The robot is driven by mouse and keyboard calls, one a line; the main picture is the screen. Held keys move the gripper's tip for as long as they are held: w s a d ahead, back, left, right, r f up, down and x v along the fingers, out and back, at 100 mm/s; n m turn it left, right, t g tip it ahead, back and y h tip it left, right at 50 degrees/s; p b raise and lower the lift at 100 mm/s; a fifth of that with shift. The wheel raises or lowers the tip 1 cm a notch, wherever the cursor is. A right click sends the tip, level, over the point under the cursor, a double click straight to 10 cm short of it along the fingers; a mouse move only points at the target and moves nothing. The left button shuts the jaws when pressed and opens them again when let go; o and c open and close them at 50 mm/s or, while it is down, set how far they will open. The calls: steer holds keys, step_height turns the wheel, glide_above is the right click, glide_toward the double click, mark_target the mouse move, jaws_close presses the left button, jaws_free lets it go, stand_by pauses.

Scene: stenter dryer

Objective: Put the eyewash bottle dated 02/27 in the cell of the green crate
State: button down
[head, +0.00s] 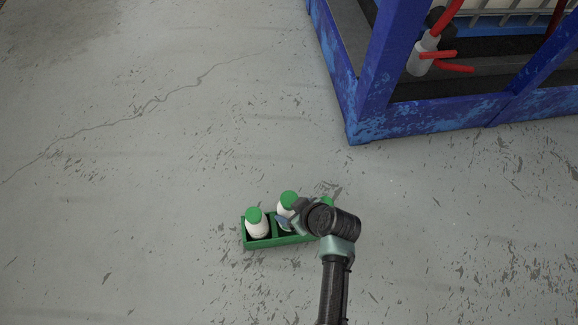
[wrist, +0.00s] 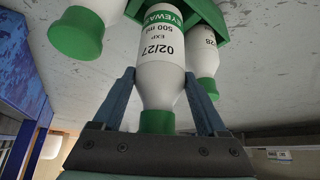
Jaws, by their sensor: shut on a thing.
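The eyewash bottle dated 02/27 (wrist: 163,52) is white with a green cap; its label reads clearly in the wrist view. My gripper (wrist: 160,78) is shut on it, one finger on each side. In the head view this bottle (head: 285,200) is upright at the middle of the green crate (head: 264,243), and my gripper (head: 294,217) partly covers it. The crate also shows in the wrist view (wrist: 209,13). I cannot tell whether the bottle's base is in the cell or just above it.
A similar bottle (head: 257,227) stands in the crate's left cell. Another bottle, its label ending in 28 (wrist: 203,55), is on the other side, mostly hidden by my arm in the head view. A blue frame (head: 420,122) stands beyond. The floor around is clear.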

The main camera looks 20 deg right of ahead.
step_height(320, 180, down, 7)
steer(key=b, duration=0.4)
steer(key=shift+r, duration=0.15)
jaws_free()
steer(key=shift+f, duration=0.2)
steer(key=shift+s+r+p, duration=0.1)
steer(key=shift+r+p, duration=0.2)
steer(key=shift+r, duration=0.15)
steer(key=p+v, duration=0.7)
steer(key=v, duration=0.4)
steer(key=shift+s+d+r, duration=0.1)
steer(key=shift+s, duration=0.05)
